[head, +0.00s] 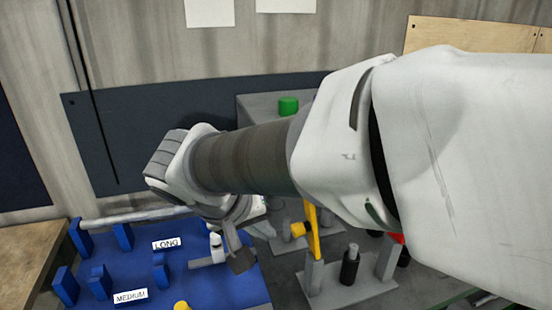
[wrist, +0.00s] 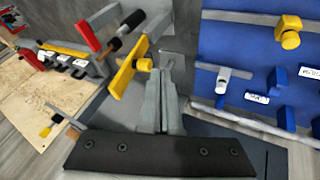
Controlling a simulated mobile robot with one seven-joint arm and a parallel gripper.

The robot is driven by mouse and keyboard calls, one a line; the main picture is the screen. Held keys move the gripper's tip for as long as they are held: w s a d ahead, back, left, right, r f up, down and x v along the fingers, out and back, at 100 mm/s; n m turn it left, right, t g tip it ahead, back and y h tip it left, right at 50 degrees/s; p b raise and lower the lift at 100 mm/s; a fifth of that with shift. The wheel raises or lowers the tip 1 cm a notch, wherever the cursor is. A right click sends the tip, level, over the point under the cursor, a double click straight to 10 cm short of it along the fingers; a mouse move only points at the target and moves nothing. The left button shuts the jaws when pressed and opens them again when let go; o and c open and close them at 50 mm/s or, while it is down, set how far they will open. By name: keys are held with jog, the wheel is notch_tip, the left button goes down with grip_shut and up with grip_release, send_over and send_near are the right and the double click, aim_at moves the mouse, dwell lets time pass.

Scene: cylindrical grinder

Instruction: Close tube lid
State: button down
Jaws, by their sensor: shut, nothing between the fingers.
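No part is plainly recognisable as the tube lid. A yellow flap (head: 313,232) with a yellow knob (head: 299,229) stands upright on the grey machine, right of my gripper (head: 241,260). The flap also shows in the wrist view (wrist: 127,78), left of the fingertips (wrist: 168,68), with its knob (wrist: 143,65) close to them. My gripper is shut and empty, pointing down near the right edge of the blue board. A long grey tube (head: 130,216) lies across blue supports on that board. My arm hides much of the machine in the head view.
The blue board (head: 215,290) carries blue holders and the labels LONG (head: 166,243) and MEDIUM (head: 130,296). A black cylinder (head: 350,267) stands on a grey base at the right. A red part (wrist: 88,36) lies beyond the flap. A green cylinder (head: 288,105) is at the back.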

aim_at(304, 230)
jog(key=w+d+f+t, duration=0.1)
jog(key=w+d+f, duration=0.2)
jog(key=w+f, duration=0.4)
jog(key=shift+w+d+f, duration=0.25)
jog(key=shift+w+f, duration=0.05)
jog(key=shift+w, duration=0.1)
jog(key=shift+w+r+p, duration=0.1)
jog(key=shift+p, duration=0.25)
